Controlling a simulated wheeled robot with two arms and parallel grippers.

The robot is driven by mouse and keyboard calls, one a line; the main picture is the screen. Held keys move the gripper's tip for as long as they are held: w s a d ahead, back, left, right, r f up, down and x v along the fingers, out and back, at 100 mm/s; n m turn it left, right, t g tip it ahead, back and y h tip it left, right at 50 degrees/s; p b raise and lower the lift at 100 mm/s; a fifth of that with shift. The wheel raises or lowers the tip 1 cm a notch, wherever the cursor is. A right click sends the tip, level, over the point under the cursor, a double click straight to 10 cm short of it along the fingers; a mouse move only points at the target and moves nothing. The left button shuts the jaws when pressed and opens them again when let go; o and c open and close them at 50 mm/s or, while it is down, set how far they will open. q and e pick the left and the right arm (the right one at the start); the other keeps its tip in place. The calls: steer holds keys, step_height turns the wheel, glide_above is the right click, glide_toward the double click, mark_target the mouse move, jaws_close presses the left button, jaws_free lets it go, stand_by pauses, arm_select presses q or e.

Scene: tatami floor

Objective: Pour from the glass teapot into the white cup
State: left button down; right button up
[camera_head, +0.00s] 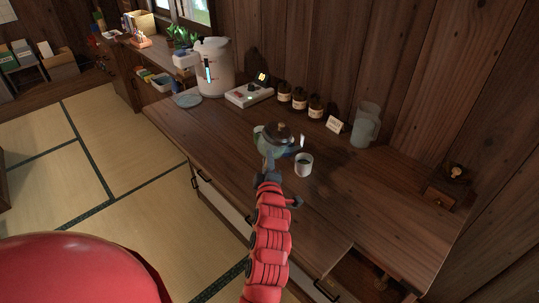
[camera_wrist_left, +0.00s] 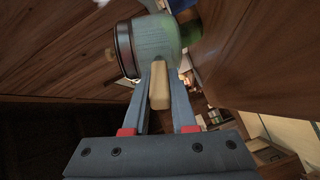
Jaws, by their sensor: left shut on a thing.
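The glass teapot (camera_head: 262,139) has a dark lid and bluish-green glass, and is held over the wooden counter. My left gripper (camera_head: 268,167) is shut on its pale handle (camera_wrist_left: 159,86), which sits between the fingers in the left wrist view. The teapot body (camera_wrist_left: 155,46) fills the top of that view, with green showing at its right side. The white cup (camera_head: 303,169) stands upright on the counter, just right of and below the teapot in the head view. Its inside looks dark; I cannot tell how full it is. My right gripper is not in view.
A wooden grinder (camera_head: 446,187) stands at right. The counter (camera_head: 370,190) right of the cup is clear.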

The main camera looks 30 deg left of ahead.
arm_select(q)
steer(key=shift+f+n+b, duration=0.25)
steer(key=shift+n+b, duration=0.25)
steer(key=shift+b, duration=0.35)
steer(key=shift+n+h+b, duration=0.3)
steer(key=shift+n+b, duration=0.5)
steer(key=shift+b, duration=0.25)
steer(key=shift+r+n+b, duration=0.25)
steer(key=shift+n+b, duration=0.2)
steer(key=shift+n, duration=0.05)
